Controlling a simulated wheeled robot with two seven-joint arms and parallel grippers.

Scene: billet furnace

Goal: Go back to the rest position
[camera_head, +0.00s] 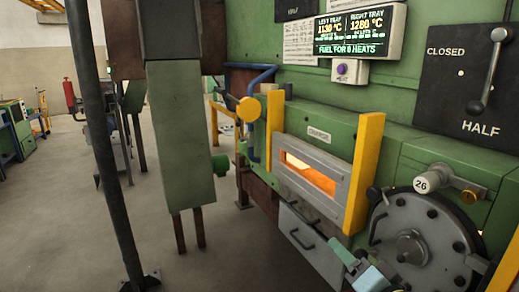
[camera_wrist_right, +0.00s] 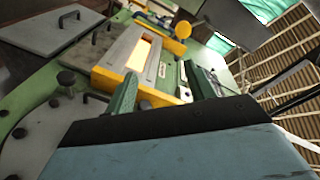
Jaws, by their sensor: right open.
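My right gripper (camera_head: 342,252) shows at the bottom of the head view, in front of the furnace and left of the round bolted door (camera_head: 411,246). In the right wrist view its two green fingers (camera_wrist_right: 160,78) stand wide apart with nothing between them. Beyond them is the charge opening (camera_head: 310,178), glowing orange inside a grey frame between yellow posts. The glowing opening also shows in the right wrist view (camera_wrist_right: 144,55). My left gripper is not in view.
A display (camera_head: 355,32) reads left tray 1130 °C and right tray 1280 °C. A lever (camera_head: 487,75) sits on a black plate marked closed and half. A dark pole (camera_head: 105,150) and a green box structure (camera_head: 180,135) stand left. Open floor (camera_head: 60,210) lies farther left.

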